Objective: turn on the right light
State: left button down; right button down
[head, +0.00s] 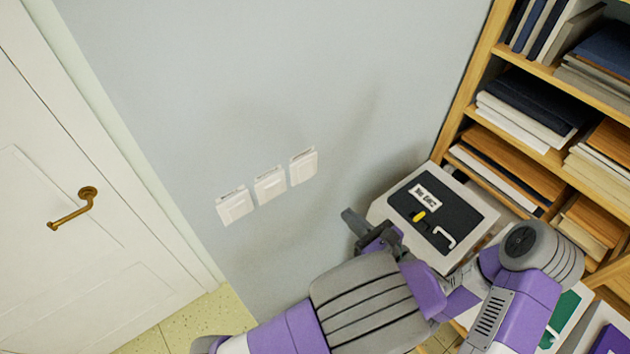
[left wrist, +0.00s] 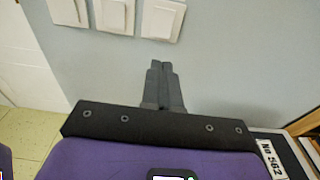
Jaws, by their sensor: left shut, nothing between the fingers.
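Three white light switches sit in a slanting row on the grey wall: the left switch (head: 234,206), the middle switch (head: 270,185) and the right switch (head: 303,166). In the left wrist view the right switch (left wrist: 162,19) is at the top, just above my fingertips. My left gripper (head: 350,219) is shut and empty, below and to the right of the right switch in the head view and apart from it. In the left wrist view its two fingers (left wrist: 161,68) are together and point toward the wall. My right gripper cannot be made out.
A white door (head: 40,170) with a brass handle (head: 73,208) is at the left. A box with a dark panel (head: 440,205) and number label stands right of my left gripper. A wooden shelf (head: 468,95) with books fills the right. The wall around the switches is clear.

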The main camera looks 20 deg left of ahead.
aim_at(307, 177)
pick_arm(q)
jog(key=x, duration=1.4)
jog(key=shift+p, duration=0.4)
